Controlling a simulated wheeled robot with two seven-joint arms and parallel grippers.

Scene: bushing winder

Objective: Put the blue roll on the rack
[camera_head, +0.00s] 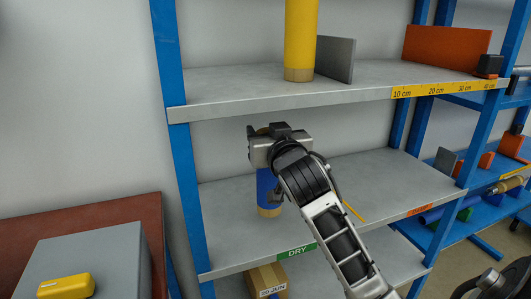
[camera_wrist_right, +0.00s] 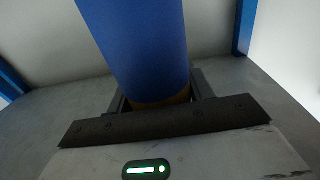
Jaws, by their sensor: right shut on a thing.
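The blue roll (camera_head: 267,190) is upright over the middle shelf of the rack (camera_head: 335,185), behind the green DRY label (camera_head: 295,252). Its brown lower end is at the shelf surface, but I cannot tell whether it touches. My right gripper (camera_head: 262,142) is shut on the roll near its top end and hides part of it. In the right wrist view the blue roll (camera_wrist_right: 140,45) runs between the fingers of the right gripper (camera_wrist_right: 160,98), with a brown end close to the gripper body. My left gripper is not in view.
A yellow roll (camera_head: 300,40) stands on the upper shelf (camera_head: 250,88), near a grey plate (camera_head: 336,58) and an orange panel (camera_head: 445,47). A cardboard box (camera_head: 266,280) is below. Blue posts (camera_head: 178,150) bound the shelves.

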